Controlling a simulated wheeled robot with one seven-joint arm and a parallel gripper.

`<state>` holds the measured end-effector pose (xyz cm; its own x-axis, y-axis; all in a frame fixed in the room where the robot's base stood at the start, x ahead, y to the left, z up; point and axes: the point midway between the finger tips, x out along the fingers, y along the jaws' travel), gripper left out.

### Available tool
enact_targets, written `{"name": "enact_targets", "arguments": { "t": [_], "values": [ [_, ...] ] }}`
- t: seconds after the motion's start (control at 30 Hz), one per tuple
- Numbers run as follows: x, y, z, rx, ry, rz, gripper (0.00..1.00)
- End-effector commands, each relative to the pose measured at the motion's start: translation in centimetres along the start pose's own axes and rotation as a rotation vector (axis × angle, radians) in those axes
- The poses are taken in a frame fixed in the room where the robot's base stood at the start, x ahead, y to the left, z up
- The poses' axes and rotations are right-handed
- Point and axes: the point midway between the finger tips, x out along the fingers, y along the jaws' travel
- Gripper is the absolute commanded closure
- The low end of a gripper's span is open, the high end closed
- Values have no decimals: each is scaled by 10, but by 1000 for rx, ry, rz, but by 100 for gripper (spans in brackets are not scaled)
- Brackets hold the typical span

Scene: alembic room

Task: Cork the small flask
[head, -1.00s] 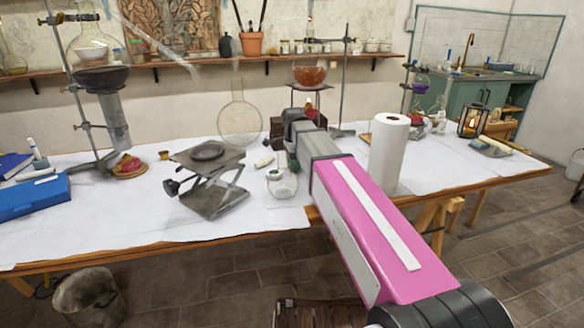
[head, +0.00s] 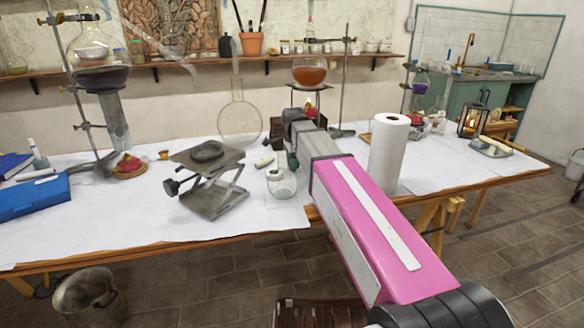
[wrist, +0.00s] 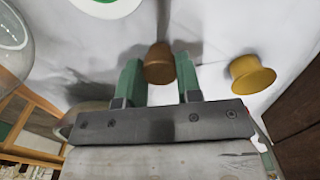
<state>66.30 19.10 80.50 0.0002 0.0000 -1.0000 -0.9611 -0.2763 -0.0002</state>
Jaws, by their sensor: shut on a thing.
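The small flask (head: 283,185) is a round, clear glass vessel standing on the white-covered table near its front edge. Its mouth is too small to make out clearly. My gripper (head: 292,161) is behind and above it in the head view, partly hidden by my own arm. In the wrist view, the green fingers of my gripper (wrist: 160,78) are shut on a brown cork (wrist: 158,64). A yellowish, flared stopper (wrist: 252,74) lies apart to the right of the held cork.
A lab jack (head: 211,180) stands left of the small flask, with a large round flask (head: 240,122) behind. A paper towel roll (head: 388,153) stands close to the right of my arm. A dark wooden block (wrist: 299,138) edges the wrist view.

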Motion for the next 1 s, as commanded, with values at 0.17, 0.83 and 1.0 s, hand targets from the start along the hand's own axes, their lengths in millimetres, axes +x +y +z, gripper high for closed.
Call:
{"name": "enact_targets", "arguments": {
  "t": [0.17, 0.83, 1.0],
  "values": [
    [-7, 0, 0, 0, 0, -1, 87],
    [-29, 0, 0, 0, 0, -1, 87],
    [-33, 0, 0, 0, 0, 0, 87]
  ]
}}
